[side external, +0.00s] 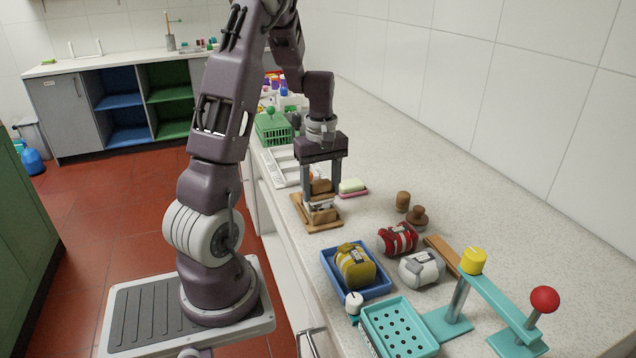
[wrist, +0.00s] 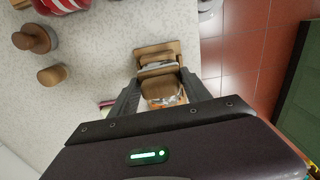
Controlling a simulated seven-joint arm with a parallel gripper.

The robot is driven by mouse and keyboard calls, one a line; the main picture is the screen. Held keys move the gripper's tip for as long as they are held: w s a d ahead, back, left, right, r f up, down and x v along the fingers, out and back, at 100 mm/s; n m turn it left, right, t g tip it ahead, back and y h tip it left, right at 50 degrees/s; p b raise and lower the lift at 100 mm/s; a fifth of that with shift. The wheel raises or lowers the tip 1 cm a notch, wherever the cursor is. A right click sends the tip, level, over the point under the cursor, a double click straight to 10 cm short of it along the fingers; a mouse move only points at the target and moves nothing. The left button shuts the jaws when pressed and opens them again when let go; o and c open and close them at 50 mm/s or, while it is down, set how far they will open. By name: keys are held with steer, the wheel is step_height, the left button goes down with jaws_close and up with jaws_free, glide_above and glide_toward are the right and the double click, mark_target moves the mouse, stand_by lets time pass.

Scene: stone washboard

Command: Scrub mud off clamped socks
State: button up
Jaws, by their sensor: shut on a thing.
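My gripper (side external: 321,188) points down over a wooden board (side external: 302,208) on the counter. It is shut on a brown wooden block (side external: 321,186), which looks like a scrubbing brush; the block also shows between the fingers in the wrist view (wrist: 160,88). Under the block is a pale grey-white bundle (side external: 320,205), perhaps a sock, mostly hidden by the block and fingers. Block and bundle look very close; I cannot tell whether they touch. Rolled yellow (side external: 355,266), red (side external: 398,239) and white (side external: 422,267) bundles lie nearer the camera, the yellow one in a blue tray (side external: 376,291).
A soap bar (side external: 352,185) on a pink dish lies right of the board. Two brown wooden pieces (side external: 403,201) (side external: 417,216) stand nearby. A teal perforated tray (side external: 400,330) and a teal frame (side external: 500,301) with yellow and red knobs fill the front. A green basket (side external: 273,130) stands behind.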

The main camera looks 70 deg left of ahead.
steer(key=shift+a, duration=2.3)
steer(key=shift+d, duration=2.35)
steer(key=shift+a, duration=2.5)
steer(key=shift+d, duration=2.5)
steer(key=shift+a, duration=2.35)
steer(key=shift+d, duration=2.2)
steer(key=shift+d+r, duration=0.15)
steer(key=shift+r, duration=3.9)
